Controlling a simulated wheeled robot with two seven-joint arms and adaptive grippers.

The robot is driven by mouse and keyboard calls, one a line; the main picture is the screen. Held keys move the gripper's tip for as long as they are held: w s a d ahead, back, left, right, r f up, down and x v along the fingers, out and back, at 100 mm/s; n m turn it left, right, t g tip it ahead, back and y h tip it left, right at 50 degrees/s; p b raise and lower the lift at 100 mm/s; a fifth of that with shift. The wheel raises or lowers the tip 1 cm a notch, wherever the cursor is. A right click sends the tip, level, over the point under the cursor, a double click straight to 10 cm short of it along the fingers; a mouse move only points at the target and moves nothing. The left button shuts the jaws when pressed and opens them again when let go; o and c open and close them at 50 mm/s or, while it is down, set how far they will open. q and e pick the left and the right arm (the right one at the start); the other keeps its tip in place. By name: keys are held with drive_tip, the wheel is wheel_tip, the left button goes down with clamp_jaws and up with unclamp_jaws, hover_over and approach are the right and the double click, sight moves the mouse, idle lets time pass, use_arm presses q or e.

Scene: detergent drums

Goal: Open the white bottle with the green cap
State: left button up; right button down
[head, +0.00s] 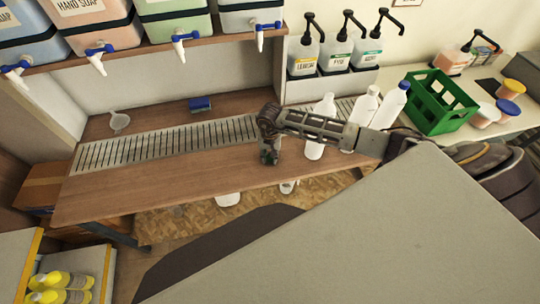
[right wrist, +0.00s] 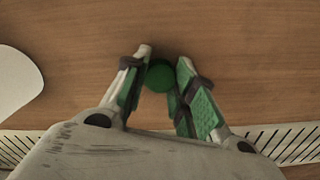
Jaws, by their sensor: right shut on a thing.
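My right gripper (head: 269,157) points down over the front part of the wooden counter. In the right wrist view its fingers (right wrist: 160,80) are closed around a round green cap (right wrist: 160,75), with bare wood around it and no bottle body visible beneath. A white bottle (head: 315,150) stands upright to the right of the gripper, partly hidden behind my right forearm; no green cap shows on its top. A white shape at the left edge of the right wrist view (right wrist: 15,82) is probably this bottle. My left gripper is not in view.
Two more white bottles, one plain (head: 366,105) and one blue-capped (head: 394,103), stand to the right, near a green crate (head: 438,105). A metal drain grate (head: 165,145) runs along the counter, with a blue block (head: 200,104) behind it.

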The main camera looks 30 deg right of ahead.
sight(270, 157)
drive_tip(key=shift+f, duration=0.1)
drive_tip(key=c, duration=1.2)
unclamp_jaws()
drive_tip(key=shift+o, duration=0.2)
wheel_tip(270, 157, up, 12)
drive_tip(key=shift+b, duration=0.3)
